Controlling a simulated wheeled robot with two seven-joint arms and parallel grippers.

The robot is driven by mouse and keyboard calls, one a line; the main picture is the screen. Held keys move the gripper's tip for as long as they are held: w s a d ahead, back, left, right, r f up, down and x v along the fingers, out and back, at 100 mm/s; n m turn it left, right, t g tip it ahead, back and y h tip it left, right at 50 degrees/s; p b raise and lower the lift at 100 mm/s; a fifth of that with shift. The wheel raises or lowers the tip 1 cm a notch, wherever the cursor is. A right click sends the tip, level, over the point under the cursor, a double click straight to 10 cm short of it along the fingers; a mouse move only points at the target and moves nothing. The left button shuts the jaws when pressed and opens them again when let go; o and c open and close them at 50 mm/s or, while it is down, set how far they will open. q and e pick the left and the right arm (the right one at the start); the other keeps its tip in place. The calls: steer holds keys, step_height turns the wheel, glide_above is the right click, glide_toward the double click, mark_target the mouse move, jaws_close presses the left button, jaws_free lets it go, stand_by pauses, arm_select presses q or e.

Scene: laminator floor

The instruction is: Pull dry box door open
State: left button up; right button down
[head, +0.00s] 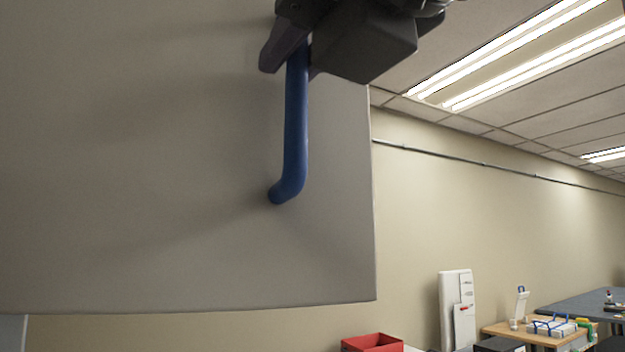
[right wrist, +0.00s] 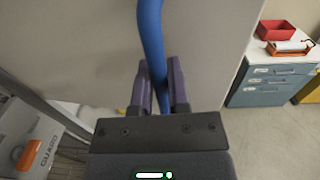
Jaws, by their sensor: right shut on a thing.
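The dry box door (head: 180,180) is a large grey panel that fills the left of the head view. Its blue handle (head: 295,125) is a vertical bar near the door's right edge, bent into the panel at its lower end. My right gripper (head: 290,55) is shut on the upper part of the handle and hides its top. In the right wrist view the blue handle (right wrist: 151,45) runs down between the two purple fingers of the gripper (right wrist: 160,88), and the grey door (right wrist: 90,50) is behind it. My left gripper is in neither view.
A red bin (head: 372,343), a white upright unit (head: 457,305) and a wooden table (head: 540,335) stand at the lower right. In the right wrist view a drawer cabinet (right wrist: 270,85) stands right of the door, and a grey case (right wrist: 25,140) is at lower left.

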steer(key=c, duration=0.6)
jaws_free()
steer(key=shift+c, duration=0.2)
steer(key=shift+s, duration=0.1)
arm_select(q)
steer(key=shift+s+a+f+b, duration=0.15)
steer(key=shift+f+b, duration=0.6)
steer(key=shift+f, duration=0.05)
arm_select(e)
steer(key=v, duration=0.9)
steer(key=shift+s+d, duration=0.3)
